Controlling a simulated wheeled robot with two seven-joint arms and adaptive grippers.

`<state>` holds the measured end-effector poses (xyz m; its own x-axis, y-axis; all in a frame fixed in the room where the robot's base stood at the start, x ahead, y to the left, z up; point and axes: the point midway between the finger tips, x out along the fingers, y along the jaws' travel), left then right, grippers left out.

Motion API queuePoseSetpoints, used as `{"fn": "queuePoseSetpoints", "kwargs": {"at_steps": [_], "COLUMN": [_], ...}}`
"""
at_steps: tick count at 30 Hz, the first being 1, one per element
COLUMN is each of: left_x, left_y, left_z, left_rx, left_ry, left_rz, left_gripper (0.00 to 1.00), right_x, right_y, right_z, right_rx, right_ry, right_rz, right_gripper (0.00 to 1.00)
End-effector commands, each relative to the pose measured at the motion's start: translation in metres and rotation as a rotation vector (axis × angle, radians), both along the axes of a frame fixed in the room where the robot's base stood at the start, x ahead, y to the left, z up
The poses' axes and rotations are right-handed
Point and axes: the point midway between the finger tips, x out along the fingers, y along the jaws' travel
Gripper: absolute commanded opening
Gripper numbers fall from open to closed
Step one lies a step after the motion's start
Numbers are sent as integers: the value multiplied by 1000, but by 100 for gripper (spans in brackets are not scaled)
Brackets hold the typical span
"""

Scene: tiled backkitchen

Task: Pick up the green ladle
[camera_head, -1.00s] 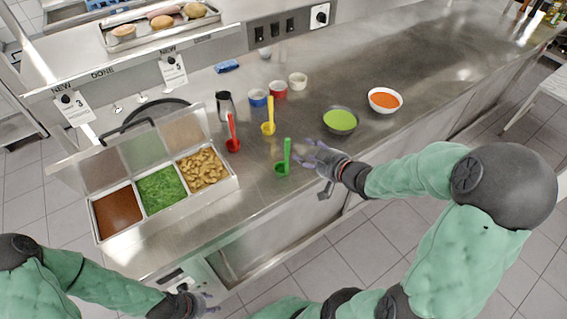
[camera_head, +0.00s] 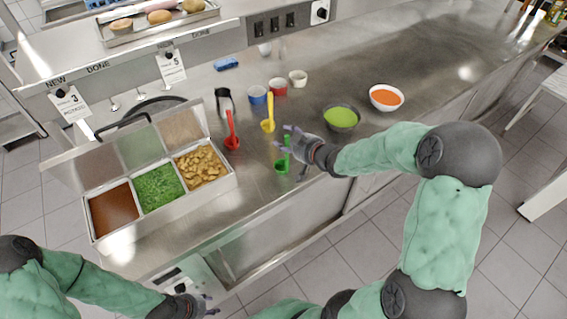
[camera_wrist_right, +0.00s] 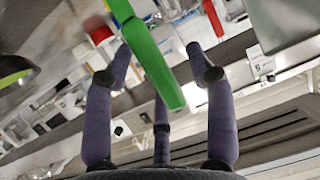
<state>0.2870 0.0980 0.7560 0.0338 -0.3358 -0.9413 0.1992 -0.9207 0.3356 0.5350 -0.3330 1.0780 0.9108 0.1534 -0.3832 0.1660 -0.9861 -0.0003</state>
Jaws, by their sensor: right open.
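The green ladle (camera_head: 282,167) stands upright on the steel counter, near its front edge, with its handle up. My right gripper (camera_head: 287,137) is open at the handle, from the right side, and partly covers it. In the right wrist view the green handle (camera_wrist_right: 150,58) runs between the spread purple fingers (camera_wrist_right: 155,70); I cannot tell whether they touch it. My left gripper (camera_head: 208,304) is low at the bottom of the head view, away from the counter top, and its fingers are too small to judge.
A red ladle (camera_head: 232,142) and a yellow ladle (camera_head: 268,125) stand just behind and left. A bowl of green soup (camera_head: 341,118) and a bowl of orange soup (camera_head: 386,97) stand to the right. A three-part food container (camera_head: 163,208) is at the left.

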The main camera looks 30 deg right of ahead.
Motion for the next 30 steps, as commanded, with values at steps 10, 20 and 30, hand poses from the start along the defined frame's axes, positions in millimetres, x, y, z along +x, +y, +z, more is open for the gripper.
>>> {"fn": "queuePoseSetpoints", "kwargs": {"at_steps": [10,20,30], "left_x": [0,0,0], "left_y": [0,0,0], "left_z": [0,1,10], "left_rx": [0,0,0], "left_ry": [0,0,0], "left_rz": [0,0,0], "left_gripper": [40,40,40], "right_x": [0,0,0], "right_y": [0,0,0], "right_z": [1,2,32], "right_rx": [0,0,-2], "right_ry": [0,-1,-4], "right_rz": [0,0,1], "right_gripper": [0,0,0]}}
